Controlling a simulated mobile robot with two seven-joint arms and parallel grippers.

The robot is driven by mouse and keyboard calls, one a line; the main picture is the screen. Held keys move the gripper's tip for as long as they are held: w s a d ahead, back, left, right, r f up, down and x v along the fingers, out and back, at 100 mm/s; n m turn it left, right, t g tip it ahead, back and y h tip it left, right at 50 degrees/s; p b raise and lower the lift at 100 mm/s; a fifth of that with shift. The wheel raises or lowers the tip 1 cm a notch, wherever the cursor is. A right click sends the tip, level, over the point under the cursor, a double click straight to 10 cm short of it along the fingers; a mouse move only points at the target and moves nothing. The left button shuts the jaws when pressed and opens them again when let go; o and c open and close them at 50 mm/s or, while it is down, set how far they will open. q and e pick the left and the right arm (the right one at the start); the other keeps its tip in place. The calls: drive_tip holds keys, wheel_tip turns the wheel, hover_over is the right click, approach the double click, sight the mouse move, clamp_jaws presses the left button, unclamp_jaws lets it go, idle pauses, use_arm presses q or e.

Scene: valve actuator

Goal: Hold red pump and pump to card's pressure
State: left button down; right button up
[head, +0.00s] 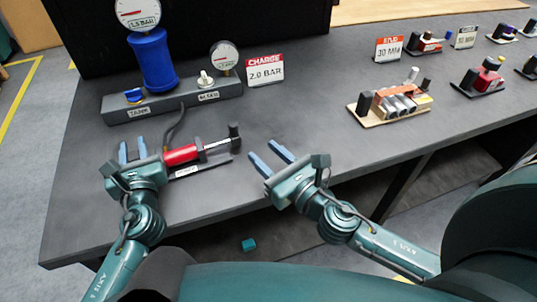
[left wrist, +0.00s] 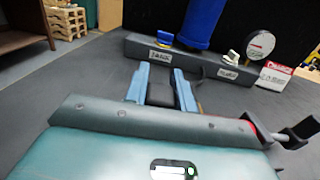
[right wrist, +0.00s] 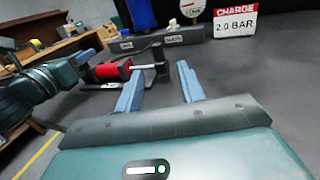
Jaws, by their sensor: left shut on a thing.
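The red pump (head: 182,155) lies on the dark table with its rod and black handle (head: 234,131) pointing right; it also shows in the right wrist view (right wrist: 105,71). My left gripper (head: 132,150) is at the pump's left end. In the left wrist view its blue fingers are on either side of a dark part (left wrist: 160,92); the palm hides most of the pump. My right gripper (head: 271,157) is open and empty, right of the handle and apart from it. The charge card (head: 265,71) reads 2.0 BAR. A hose runs from the pump to the grey manifold (head: 172,107).
A blue tank (head: 153,60) with a gauge (head: 138,12) and a second gauge (head: 224,55) stand on the manifold, which carries a blue valve (head: 134,96) and a white valve (head: 206,79). A valve block (head: 400,103) and other parts stand at right. The table's middle is clear.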

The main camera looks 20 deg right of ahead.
sight(234, 134)
drive_tip(key=shift+c, duration=0.3)
drive_tip(key=shift+w+d+f+y, duration=0.1)
drive_tip(key=shift+d+f+y, duration=0.15)
drive_tip(key=shift+f+y, duration=0.05)
drive_tip(key=c, duration=0.3)
drive_tip(key=d+n+y, duration=0.1)
drive_tip(key=d+f+n+g+y, duration=0.2)
drive_tip(key=shift+w, duration=0.25)
drive_tip(key=c, duration=0.4)
drive_tip(key=d+n+g+y, duration=0.1)
drive_tip(key=d+r+g+y, duration=0.1)
drive_tip(key=d, duration=0.1)
drive_tip(key=s+d+n+y, duration=0.1)
drive_tip(key=d, duration=0.1)
drive_tip(key=shift+d+r+n+g+y, duration=0.1)
drive_tip(key=shift+r+n+g+y, duration=0.1)
drive_tip(key=shift+n+g+y, duration=0.15)
clamp_jaws()
drive_tip(key=shift+d+r+g+y, duration=0.25)
drive_tip(key=shift+r, duration=0.05)
drive_tip(key=x, duration=1.3)
drive_tip(key=shift+w+a, duration=0.2)
drive_tip(key=shift+a, duration=0.15)
